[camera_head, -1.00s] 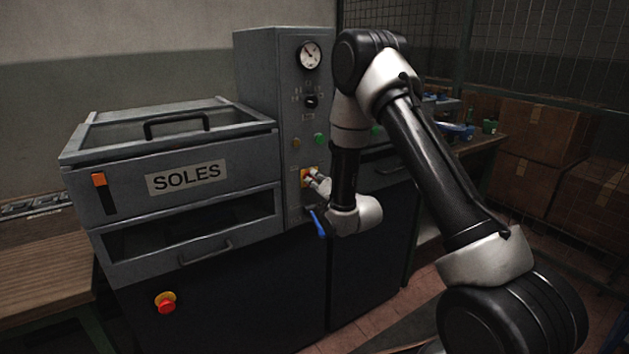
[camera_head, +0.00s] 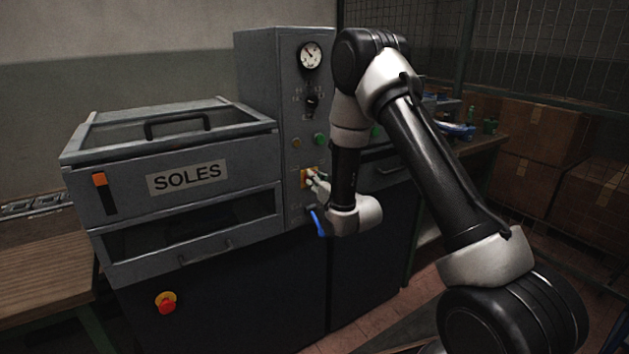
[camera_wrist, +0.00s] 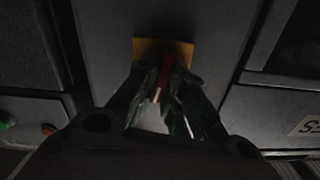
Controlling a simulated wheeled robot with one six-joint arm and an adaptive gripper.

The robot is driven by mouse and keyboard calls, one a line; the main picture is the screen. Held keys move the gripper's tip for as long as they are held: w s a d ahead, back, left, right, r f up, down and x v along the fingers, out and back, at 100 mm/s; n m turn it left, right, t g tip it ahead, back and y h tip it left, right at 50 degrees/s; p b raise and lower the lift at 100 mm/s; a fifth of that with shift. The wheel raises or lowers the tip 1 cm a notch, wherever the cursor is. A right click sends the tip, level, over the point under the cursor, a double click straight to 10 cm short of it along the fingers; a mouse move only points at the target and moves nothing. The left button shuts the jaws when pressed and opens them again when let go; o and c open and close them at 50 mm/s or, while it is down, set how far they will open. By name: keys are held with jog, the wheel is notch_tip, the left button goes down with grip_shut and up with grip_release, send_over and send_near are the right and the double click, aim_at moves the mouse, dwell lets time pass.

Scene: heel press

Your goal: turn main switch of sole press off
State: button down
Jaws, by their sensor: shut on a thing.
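The main switch of the sole press has a yellow plate (camera_head: 304,176) low on the grey control column, right of the SOLES drawer. In the wrist view its yellow plate (camera_wrist: 181,45) is at the top centre, and its red handle (camera_wrist: 162,76) stands out from it, leaning slightly off the picture's vertical. My gripper (camera_wrist: 161,88) is shut on the red handle, with one finger on each side. In the head view my gripper (camera_head: 317,184) is at the plate and hides most of the handle.
Above the switch are a green button (camera_head: 320,139), a black selector knob (camera_head: 311,102) and a gauge (camera_head: 311,56). The SOLES drawer (camera_head: 218,187) is left of it. A red emergency stop (camera_head: 166,303) sits on the lower front. A wire fence stands at the right.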

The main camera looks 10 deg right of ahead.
jog(key=n, duration=0.5)
jog(key=shift+a+n, duration=0.1)
jog(key=shift+n, duration=0.2)
jog(key=n, duration=0.5)
jog(key=shift+s+a+f, duration=0.1)
jog(key=shift+n, duration=0.4)
jog(key=c, duration=1.5)
grip_release()
jog(key=v, duration=1.2)
